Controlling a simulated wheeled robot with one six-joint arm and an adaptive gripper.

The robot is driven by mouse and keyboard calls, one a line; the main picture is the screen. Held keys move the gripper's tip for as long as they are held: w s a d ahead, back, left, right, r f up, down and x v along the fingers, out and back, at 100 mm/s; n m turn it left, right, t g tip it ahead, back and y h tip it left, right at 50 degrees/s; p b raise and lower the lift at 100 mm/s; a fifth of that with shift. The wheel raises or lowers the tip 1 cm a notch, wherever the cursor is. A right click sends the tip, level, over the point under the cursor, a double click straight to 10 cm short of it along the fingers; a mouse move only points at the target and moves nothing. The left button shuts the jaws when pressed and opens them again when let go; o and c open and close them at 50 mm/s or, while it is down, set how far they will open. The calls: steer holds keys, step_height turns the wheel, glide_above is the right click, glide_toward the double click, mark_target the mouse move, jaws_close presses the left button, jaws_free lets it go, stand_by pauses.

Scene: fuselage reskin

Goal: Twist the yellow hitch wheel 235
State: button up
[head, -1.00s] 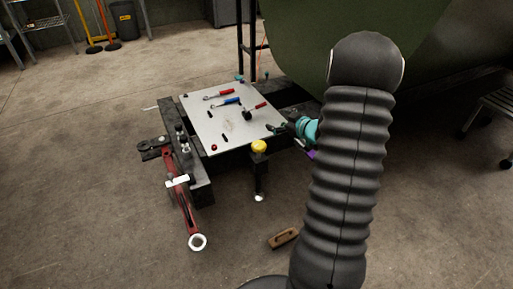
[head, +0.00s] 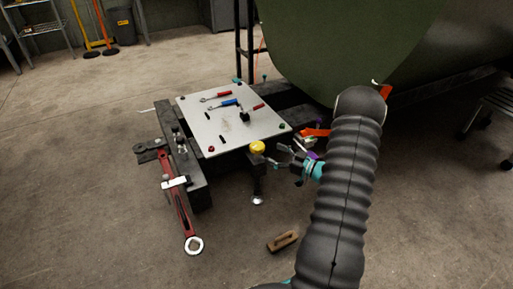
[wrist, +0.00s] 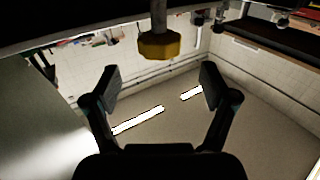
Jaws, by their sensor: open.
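The yellow hitch wheel (head: 257,147) is a small round knob on top of a dark upright post at the near edge of the work table. In the wrist view the yellow wheel (wrist: 160,46) shows on its stem at the top centre, beyond and between the two fingertips. My gripper (head: 281,155) is just right of the wheel in the head view, with its fingers pointing towards it. In the wrist view my gripper (wrist: 160,78) is open, with nothing between the fingers. The wheel looks apart from both fingers.
A pale plate (head: 217,135) beside the wheel carries several tools, including a red-handled one (head: 216,97) and a blue-handled one (head: 225,104). A red bar (head: 181,210) sticks out at the left. A wooden block (head: 283,241) lies on the floor. The green fuselage (head: 350,50) curves behind.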

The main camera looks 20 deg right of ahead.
mark_target(256, 146)
steer(key=x, duration=0.8)
steer(key=shift+w+a+b, duration=0.1)
steer(key=shift+w+b, duration=0.05)
steer(key=shift+b, duration=0.15)
steer(key=shift+c, duration=0.2)
steer(key=c, duration=1.1)
